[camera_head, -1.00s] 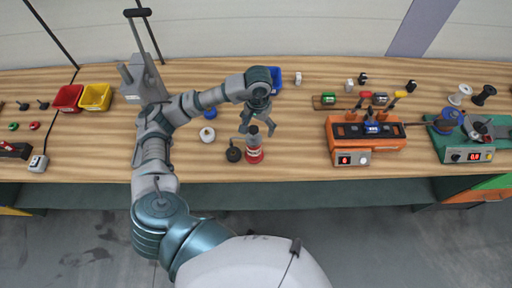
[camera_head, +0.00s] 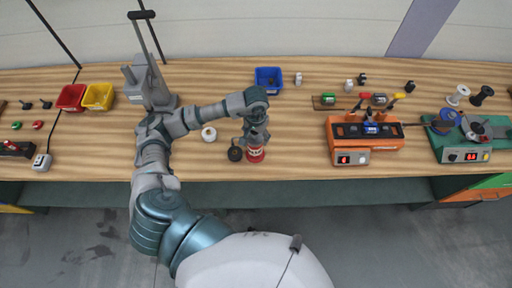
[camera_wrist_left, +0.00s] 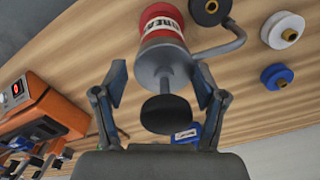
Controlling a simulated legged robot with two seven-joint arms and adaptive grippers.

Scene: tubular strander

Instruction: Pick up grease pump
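The grease pump is a red can with a white label (camera_wrist_left: 162,24), a grey cone top and a black knob (camera_wrist_left: 166,114). A grey bent spout sticks out to one side. In the head view its red body (camera_head: 256,156) stands upright on the bench, its top hidden by my gripper. My left gripper (camera_head: 255,140) is above it, pointing down. In the left wrist view my left gripper (camera_wrist_left: 160,88) is open, one finger on each side of the pump's upper part, with a gap at the left finger. The right finger is close to the spout; contact cannot be told. My right gripper is not in view.
A black round piece (camera_head: 235,154) stands close left of the pump. A blue bin (camera_head: 268,80) is at the back. An orange machine (camera_head: 365,138) stands to the right. Bare bench lies between pump and machine.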

